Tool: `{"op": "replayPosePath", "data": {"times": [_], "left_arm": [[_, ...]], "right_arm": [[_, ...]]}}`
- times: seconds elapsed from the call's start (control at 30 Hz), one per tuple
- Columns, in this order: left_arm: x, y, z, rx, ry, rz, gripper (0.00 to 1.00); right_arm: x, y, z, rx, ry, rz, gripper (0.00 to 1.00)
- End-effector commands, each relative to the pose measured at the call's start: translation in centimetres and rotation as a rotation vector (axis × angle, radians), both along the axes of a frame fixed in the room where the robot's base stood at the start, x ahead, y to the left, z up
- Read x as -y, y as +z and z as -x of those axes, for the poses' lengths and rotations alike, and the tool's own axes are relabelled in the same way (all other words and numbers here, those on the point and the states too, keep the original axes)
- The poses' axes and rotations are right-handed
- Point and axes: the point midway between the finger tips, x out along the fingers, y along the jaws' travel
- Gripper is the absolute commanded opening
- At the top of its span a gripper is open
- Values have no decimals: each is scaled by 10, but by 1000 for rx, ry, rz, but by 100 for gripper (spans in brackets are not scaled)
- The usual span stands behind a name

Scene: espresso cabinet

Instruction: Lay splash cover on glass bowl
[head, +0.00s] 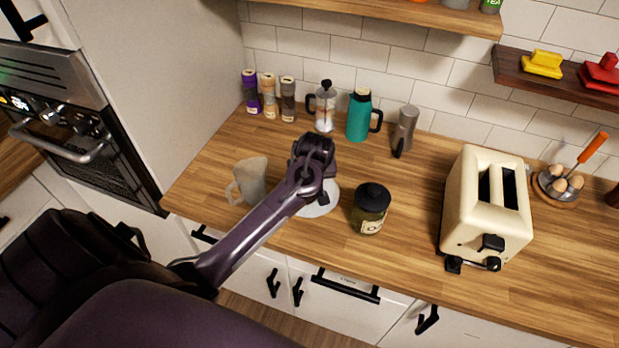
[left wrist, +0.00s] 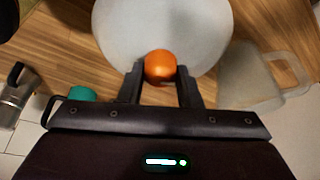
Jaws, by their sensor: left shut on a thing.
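My left arm reaches over the counter, and its wrist hides the left gripper's fingers in the head view. In the left wrist view, my left gripper (left wrist: 160,82) is shut on an orange knob (left wrist: 160,65). The knob stands on a pale round disc, the splash cover (left wrist: 160,22). Part of the cover also shows below my wrist in the head view (head: 318,209). I cannot make out the glass bowl; anything under the cover is hidden, and I cannot tell whether the cover touches something below. My right gripper is not in view.
A pale jug (head: 250,180) stands just left of the cover, and a dark-lidded jar (head: 370,210) just right. Behind are a French press (head: 325,106), a teal flask (head: 359,118) and a moka pot (head: 405,130). A cream toaster (head: 480,215) stands further right.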

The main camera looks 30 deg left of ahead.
Motion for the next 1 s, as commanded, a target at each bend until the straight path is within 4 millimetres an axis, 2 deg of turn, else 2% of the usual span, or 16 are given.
{"op": "replayPosePath", "data": {"times": [0.23,0.27,0.43,0.63,0.83,1.0], "left_arm": [[0,-2,1,-4,0,0,0],[0,-2,1,-4,0,0,34],[0,-2,1,-4,0,0,56],[0,-1,1,-2,-1,0,56],[0,-1,1,-3,0,0,82],[0,-1,1,-2,-1,0,82]], "right_arm": [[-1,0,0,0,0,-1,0],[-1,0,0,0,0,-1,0],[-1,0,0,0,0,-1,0],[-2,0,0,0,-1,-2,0],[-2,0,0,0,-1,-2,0],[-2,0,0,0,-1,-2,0]]}}
